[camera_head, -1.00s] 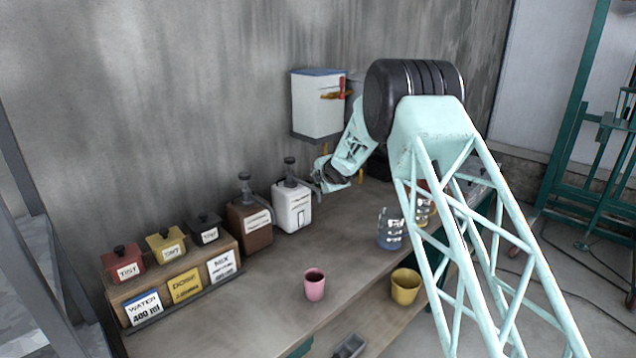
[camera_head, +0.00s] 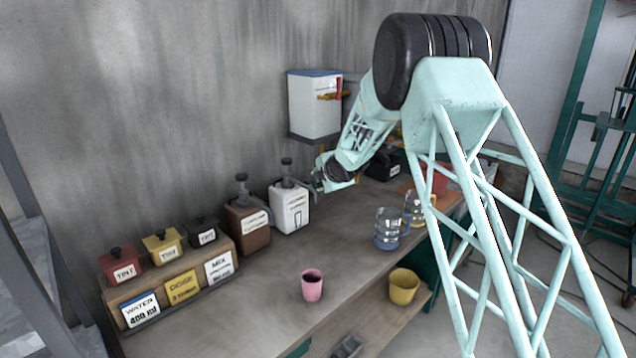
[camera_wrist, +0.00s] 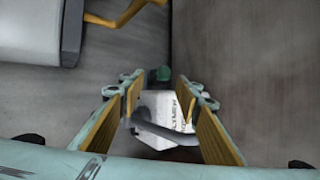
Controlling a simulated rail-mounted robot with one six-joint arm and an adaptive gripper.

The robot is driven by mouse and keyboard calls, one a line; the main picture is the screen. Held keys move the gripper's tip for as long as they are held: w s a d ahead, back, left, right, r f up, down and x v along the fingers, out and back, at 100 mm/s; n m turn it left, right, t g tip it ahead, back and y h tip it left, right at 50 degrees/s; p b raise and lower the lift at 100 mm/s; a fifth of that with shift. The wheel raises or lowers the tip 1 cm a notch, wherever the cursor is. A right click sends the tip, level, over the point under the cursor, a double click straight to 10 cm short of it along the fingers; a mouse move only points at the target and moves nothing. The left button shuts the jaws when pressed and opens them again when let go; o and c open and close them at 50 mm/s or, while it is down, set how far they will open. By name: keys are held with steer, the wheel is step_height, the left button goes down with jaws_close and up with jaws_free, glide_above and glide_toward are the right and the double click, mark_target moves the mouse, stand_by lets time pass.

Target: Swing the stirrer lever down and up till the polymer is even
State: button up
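The white polymer container (camera_head: 290,208) stands on the bench against the wall, with a dark knobbed top. In the wrist view the polymer container (camera_wrist: 165,104) shows between and beyond my fingers, with part of its lettering visible. A dark grey curved bar (camera_wrist: 165,134), which looks like the stirrer lever, crosses the space between the fingers. My gripper (camera_wrist: 165,118) is open, with a wide gap between its yellow-padded fingers. In the head view my gripper (camera_head: 318,180) is at the container's upper right side. Whether a finger touches the bar cannot be told.
A brown container (camera_head: 247,228) stands left of the white one. A pink cup (camera_head: 312,285), yellow cup (camera_head: 404,286) and clear jug (camera_head: 388,229) stand at right and front.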

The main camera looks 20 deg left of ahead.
steer(key=shift+v, duration=2.6)
steer(key=shift+r, duration=0.1)
steer(key=s+d+r+m+h, duration=0.2)
steer(key=s+d+r+m, duration=0.2)
steer(key=s+d+r, duration=0.6)
steer(key=s+d+r+m+g+h+b, duration=0.1)
steer(key=s+d+r+m, duration=0.4)
steer(key=d, duration=0.8)
steer(key=s+d+r+m+h, duration=0.2)
steer(key=s+d+r+m, duration=0.25)
steer(key=s+d, duration=0.6)
steer(key=s+d+r+m+g, duration=0.1)
steer(key=s+d+m, duration=0.1)
steer(key=s+d, duration=0.35)
steer(key=s+d+r+m+h+b, duration=0.1)
steer(key=s+d+m, duration=0.15)
steer(key=s, duration=0.65)
steer(key=s+d+m+g, duration=0.1)
steer(key=s+d, duration=0.4)
steer(key=s, duration=0.3)
steer(key=s+d+f+m+g, duration=0.1)
steer(key=s+f+m, duration=0.2)
steer(key=s, duration=1.1)
steer(key=s+d+f+m+g+b, duration=0.1)
steer(key=s+m, duration=0.3)
steer(key=s, duration=0.9)
steer(key=shift+s+d+f, duration=0.4)
steer(key=shift+d+f, duration=0.25)
steer(key=shift+f, duration=0.25)
